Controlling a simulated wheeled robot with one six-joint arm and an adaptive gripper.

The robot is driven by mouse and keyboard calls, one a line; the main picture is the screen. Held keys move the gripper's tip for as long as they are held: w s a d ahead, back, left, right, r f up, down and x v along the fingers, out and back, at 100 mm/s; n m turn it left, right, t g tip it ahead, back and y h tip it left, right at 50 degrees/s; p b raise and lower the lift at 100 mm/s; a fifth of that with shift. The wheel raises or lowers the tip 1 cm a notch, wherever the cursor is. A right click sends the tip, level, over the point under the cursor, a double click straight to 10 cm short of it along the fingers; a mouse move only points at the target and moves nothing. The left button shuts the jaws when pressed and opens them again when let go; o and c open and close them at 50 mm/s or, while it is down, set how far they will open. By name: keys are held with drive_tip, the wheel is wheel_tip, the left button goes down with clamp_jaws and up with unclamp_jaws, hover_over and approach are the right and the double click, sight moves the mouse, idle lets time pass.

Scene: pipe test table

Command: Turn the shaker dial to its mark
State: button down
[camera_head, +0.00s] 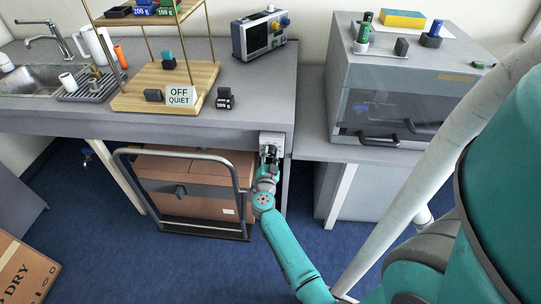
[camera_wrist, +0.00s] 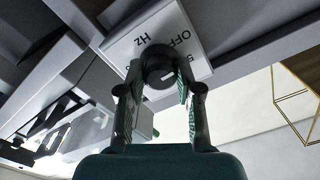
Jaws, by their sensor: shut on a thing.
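The shaker dial (camera_wrist: 158,62) is a dark round knob with a pale pointer line. It sits on a white plate (camera_wrist: 194,28) with the words OFF and Hz; a 5 shows partly beside my finger. In the wrist view the lettering is upside down. In the head view the plate (camera_head: 271,138) is on the front of the bench, just below its top edge. My gripper (camera_wrist: 160,88) is shut on the dial, with one finger on each side of it. In the head view my gripper (camera_head: 269,158) covers most of the dial, so its setting is hidden there.
A trolley with a grey handle (camera_head: 180,153) and brown boxes stands left of my gripper under the bench (camera_head: 120,123). A wooden stand (camera_head: 130,103) with an OFF QUIET sign is above. A grey cabinet (camera_head: 460,85) stands at the right.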

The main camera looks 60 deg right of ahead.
drive_tip(key=shift+n, duration=1.9)
drive_tip(key=shift+f, duration=0.1)
drive_tip(key=c, duration=0.8)
unclamp_jaws()
drive_tip(key=shift+o, duration=0.2)
drive_tip(key=shift+a, duration=0.1)
drive_tip(key=v, duration=1.2)
